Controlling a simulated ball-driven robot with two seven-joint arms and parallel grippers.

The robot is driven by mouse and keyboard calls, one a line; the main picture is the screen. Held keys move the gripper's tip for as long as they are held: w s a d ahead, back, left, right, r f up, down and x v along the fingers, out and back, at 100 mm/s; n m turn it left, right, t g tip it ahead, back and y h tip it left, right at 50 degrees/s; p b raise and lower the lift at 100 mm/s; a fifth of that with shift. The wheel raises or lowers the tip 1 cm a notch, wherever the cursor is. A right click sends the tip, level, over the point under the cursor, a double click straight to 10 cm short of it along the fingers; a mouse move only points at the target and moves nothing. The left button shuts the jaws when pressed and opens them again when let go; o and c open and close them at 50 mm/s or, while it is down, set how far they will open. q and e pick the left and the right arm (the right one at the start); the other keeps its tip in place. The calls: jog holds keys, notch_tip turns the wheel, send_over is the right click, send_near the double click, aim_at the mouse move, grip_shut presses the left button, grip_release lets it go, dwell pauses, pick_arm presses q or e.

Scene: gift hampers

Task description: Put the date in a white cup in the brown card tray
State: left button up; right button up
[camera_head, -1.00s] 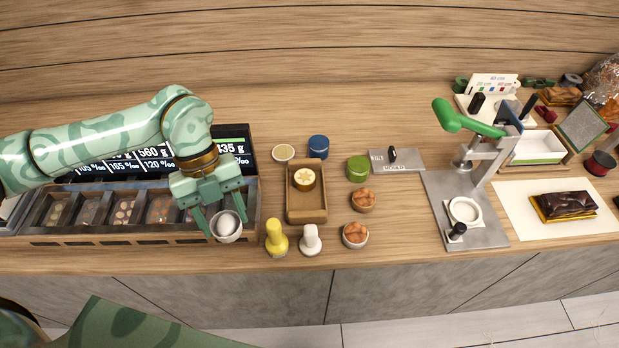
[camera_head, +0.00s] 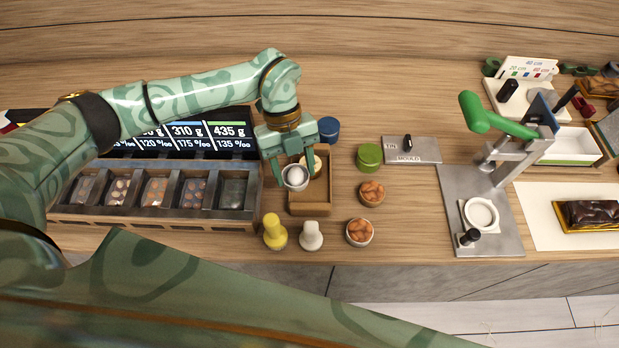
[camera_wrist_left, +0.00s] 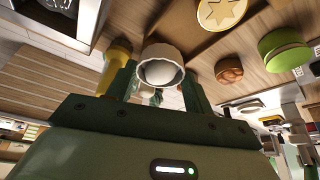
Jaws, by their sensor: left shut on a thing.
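My left gripper (camera_head: 302,176) is shut on a white fluted cup (camera_head: 295,186), holding it above the left side of the brown card tray (camera_head: 311,209). A smooth, pale, rounded piece (camera_head: 296,173) sits in the cup; I cannot make out a dark date. In the left wrist view the cup (camera_wrist_left: 151,55) stands upright between the fingers, with the pale piece (camera_wrist_left: 159,73) inside. A round yellow piece with a star top (camera_wrist_left: 221,11) is in the tray, partly hidden by the gripper in the head view. My right gripper is not in view.
A yellow stamp (camera_head: 275,235) and a white stamp (camera_head: 311,238) stand in front of the tray. A compartment box (camera_head: 150,222) is at the left.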

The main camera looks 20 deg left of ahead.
pick_arm(q)
jog(key=d+f, duration=0.1)
jog(key=w+f, duration=0.1)
jog(key=w+d+f, duration=0.1)
jog(key=f, duration=0.1)
jog(key=shift+d+b, duration=0.35)
jog(key=shift+f, duration=1.5)
jog(key=o, duration=0.7)
jog(key=shift+f, duration=0.1)
jog(key=shift+o, duration=0.2)
jog(key=v, duration=1.2)
